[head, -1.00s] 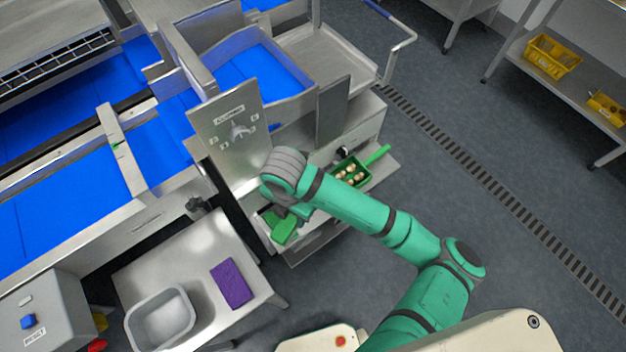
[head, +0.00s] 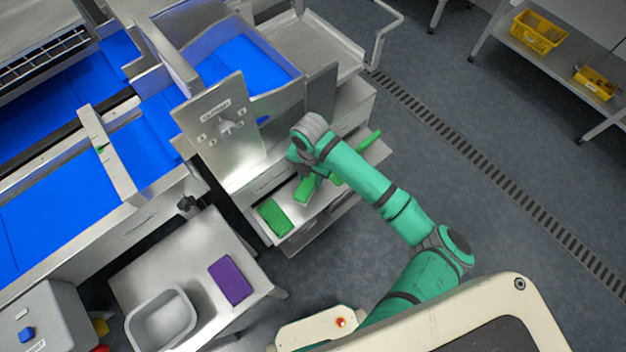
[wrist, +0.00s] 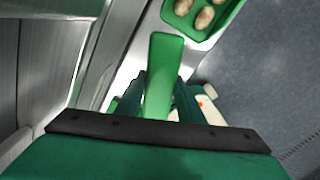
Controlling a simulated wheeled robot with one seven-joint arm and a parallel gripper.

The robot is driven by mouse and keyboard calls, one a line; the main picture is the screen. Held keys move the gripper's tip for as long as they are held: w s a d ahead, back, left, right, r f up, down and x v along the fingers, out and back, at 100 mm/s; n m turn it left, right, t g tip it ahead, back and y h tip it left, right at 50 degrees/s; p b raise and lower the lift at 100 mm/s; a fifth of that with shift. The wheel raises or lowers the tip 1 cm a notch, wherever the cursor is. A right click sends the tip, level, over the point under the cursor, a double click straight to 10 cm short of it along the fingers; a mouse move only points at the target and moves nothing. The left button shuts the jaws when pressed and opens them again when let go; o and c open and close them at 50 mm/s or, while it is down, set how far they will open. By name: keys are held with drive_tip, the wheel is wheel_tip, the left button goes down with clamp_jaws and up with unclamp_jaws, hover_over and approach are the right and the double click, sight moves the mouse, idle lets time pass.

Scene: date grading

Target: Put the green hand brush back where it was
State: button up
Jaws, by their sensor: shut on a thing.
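The green hand brush (head: 304,191) is in my gripper (head: 316,174) above the pulled-out steel ledge. In the wrist view, the brush (wrist: 165,70) stretches forward from between the two fingers of my gripper (wrist: 163,92), which are shut on it. Whether its underside touches the ledge cannot be told. A green pad-like block (head: 275,216) lies flat on the ledge, to the left of the brush.
A green scoop (wrist: 228,18) holding several brown dates lies just ahead of the brush; in the head view its handle (head: 369,140) shows past my arm. A steel panel (head: 220,130) stands behind. A purple cloth (head: 231,280) and grey tub (head: 161,318) occupy the side table.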

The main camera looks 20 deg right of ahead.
sight(313, 182)
drive_tip(key=shift+w+d+f, duration=0.35)
drive_tip(key=shift+d+f, duration=0.15)
drive_tip(key=shift+f, duration=1.65)
drive_tip(key=shift+f, duration=0.45)
drive_tip(key=o, duration=1)
drive_tip(key=shift+c, duration=0.2)
wheel_tip(313, 182, up, 13)
